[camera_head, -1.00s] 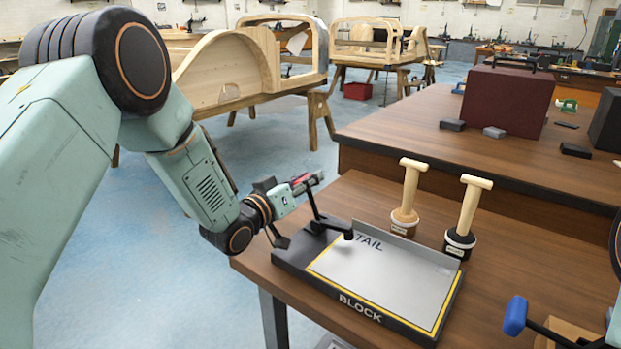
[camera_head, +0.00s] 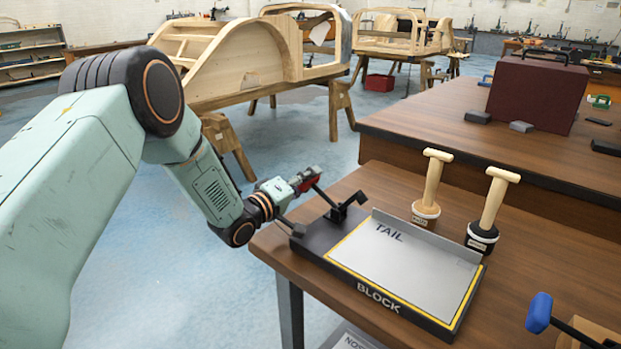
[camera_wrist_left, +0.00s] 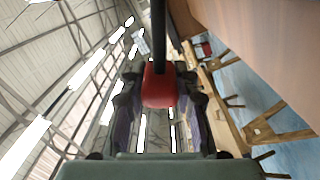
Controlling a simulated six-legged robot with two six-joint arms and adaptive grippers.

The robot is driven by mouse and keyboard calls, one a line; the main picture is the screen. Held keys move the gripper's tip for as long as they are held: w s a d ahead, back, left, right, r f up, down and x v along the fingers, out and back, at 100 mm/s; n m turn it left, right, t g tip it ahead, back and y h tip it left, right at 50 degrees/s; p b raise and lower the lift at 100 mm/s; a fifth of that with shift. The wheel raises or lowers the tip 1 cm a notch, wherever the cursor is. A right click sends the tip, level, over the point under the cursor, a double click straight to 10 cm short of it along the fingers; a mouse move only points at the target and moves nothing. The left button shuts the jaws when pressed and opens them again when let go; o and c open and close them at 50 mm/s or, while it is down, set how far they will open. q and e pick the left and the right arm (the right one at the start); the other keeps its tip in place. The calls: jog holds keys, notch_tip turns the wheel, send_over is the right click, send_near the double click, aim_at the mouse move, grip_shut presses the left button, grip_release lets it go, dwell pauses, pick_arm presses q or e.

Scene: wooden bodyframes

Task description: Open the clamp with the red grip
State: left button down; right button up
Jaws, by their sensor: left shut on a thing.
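The clamp (camera_head: 342,211) stands at the far left corner of the grey plate fixture marked TAIL and BLOCK (camera_head: 405,262). Its dark handle tilts to the left, and its bar points up and right, with the tip apart from the plate. The red grip (camera_head: 309,180) at the handle's end is partly covered by my left gripper (camera_head: 303,183). In the left wrist view the red grip (camera_wrist_left: 159,87) sits between the fingers, and the gripper is shut on it. My right gripper is not in view.
Two wooden-handled stamps, one with a light base (camera_head: 431,187) and one with a dark base (camera_head: 491,213), stand behind the plate. A blue grip (camera_head: 539,312) shows at lower right. A dark red case (camera_head: 536,92) sits on the rear bench. Wooden bodyframes (camera_head: 240,66) stand behind.

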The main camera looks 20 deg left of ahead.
pick_arm(q)
jog(key=shift+f, duration=0.25)
dwell(0.4)
jog(key=c, duration=1)
grip_release()
jog(key=shift+w+n, duration=0.1)
jog(key=shift+n, duration=0.2)
jog(key=shift+a, duration=0.1)
jog(key=v, duration=1.2)
